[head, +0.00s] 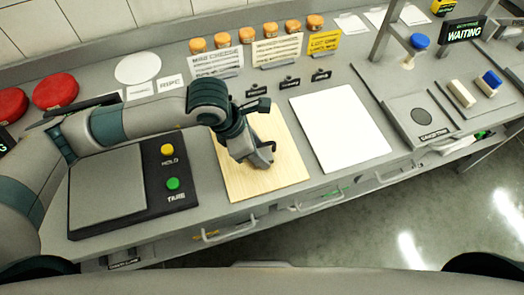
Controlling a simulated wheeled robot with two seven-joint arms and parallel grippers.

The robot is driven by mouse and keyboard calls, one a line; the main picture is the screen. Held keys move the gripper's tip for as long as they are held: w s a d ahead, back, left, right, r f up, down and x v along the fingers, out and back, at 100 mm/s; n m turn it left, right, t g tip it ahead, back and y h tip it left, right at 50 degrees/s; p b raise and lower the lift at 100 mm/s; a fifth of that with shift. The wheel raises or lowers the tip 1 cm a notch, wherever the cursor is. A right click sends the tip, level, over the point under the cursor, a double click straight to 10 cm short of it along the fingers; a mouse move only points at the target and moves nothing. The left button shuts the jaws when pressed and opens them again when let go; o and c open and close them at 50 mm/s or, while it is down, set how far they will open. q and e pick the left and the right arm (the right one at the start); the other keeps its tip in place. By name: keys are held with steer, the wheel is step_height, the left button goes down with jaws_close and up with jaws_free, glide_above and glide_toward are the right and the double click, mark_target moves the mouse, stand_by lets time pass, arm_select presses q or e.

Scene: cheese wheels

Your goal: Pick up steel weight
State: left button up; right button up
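My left gripper (262,158) points down over the light wooden board (284,177), near its middle. I cannot tell how far its fingertips are above the board or whether they hold anything. I cannot make out a steel weight for sure; the gripper and wrist hide part of the board. My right gripper is out of view.
A scale (105,185) with a yellow and a green button is at the left. A white board (340,128) lies clear to the right of the wooden one. A grey plate with a dark disc (423,117) is further right. Several small orange-topped jars (270,29) and sign cards (277,50) line the back. Red wheels (55,91) stand at back left.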

mark_target(264, 144)
arm_select(q)
jaws_close()
steer(key=shift+r, duration=0.15)
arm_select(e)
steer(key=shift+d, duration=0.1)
